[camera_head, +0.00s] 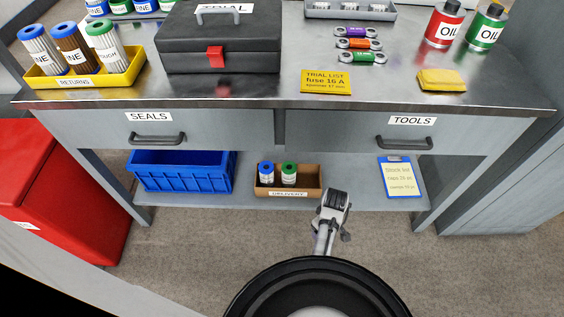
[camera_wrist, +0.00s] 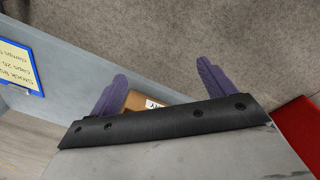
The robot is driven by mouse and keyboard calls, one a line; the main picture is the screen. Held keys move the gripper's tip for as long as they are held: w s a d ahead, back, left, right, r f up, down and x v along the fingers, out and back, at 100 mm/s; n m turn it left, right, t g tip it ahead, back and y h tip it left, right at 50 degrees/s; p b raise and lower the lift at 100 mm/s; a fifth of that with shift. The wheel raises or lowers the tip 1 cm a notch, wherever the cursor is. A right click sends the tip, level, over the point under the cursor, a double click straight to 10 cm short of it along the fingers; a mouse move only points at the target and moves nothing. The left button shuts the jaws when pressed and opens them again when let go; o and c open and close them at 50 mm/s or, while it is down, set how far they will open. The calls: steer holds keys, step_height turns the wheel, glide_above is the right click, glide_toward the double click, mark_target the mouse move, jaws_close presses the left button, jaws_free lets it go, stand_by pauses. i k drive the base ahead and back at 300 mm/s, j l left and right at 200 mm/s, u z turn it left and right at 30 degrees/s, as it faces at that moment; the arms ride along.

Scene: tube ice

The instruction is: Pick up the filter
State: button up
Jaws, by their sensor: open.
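Several white filter-like cylinders are in view. Two, a blue-capped one (camera_head: 266,172) and a green-capped one (camera_head: 289,174), stand in the brown DELIVERY box (camera_head: 315,182) on the lower shelf. My gripper (camera_head: 336,200) is in front of the lower shelf, right of the DELIVERY box. In the wrist view my gripper (camera_wrist: 161,86) has its purple fingers wide apart with nothing held. The box's edge (camera_wrist: 140,101) shows beyond them; its cylinders are hidden there.
A blue crate (camera_head: 183,175) and a clipboard (camera_head: 401,177) flank the DELIVERY box. The SEALS drawer (camera_head: 155,133) and TOOLS drawer (camera_head: 400,137) above are shut. A dark case (camera_head: 225,50) and oil cans (camera_head: 443,25) stand on the bench. A red bin (camera_head: 65,190) stands left.

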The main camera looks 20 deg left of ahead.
mark_target(288, 168)
steer(key=i+j, duration=0.8)
steer(key=j, duration=0.25)
